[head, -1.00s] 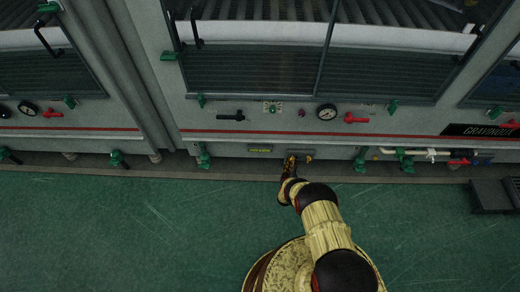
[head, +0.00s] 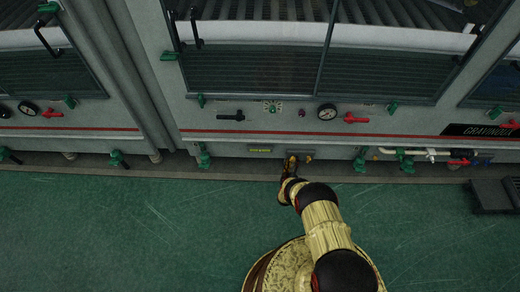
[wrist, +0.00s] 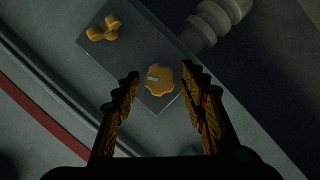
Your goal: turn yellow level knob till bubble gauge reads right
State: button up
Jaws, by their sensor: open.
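In the wrist view, a round scalloped yellow knob (wrist: 160,80) with a pale mark sits on a grey plate (wrist: 128,62). A three-lobed yellow knob (wrist: 103,30) is on the same plate, farther up and left; it shows in the head view as a small yellow spot (head: 309,157). My gripper (wrist: 162,78) is open, with one finger on each side of the scalloped knob; contact is not clear. In the head view my gripper (head: 290,160) is at the low front panel and hides the scalloped knob. A yellow-green bubble gauge (head: 260,149) is just left of it; its bubble is too small to read.
Above are a pressure dial (head: 327,112), a red handle (head: 355,118) and a black handle (head: 230,117). Green clamps (head: 204,157) (head: 360,162) stand on either side. Pipes with valves (head: 430,153) run at right. A dark step (head: 494,195) is at far right. The green floor is clear.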

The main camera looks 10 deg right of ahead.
jog(key=s+a+p, duration=0.1)
jog(key=s+p, duration=0.1)
jog(key=s, duration=0.3)
jog(key=shift+s+a, duration=0.35)
jog(key=shift+s, duration=0.05)
dwell(0.4)
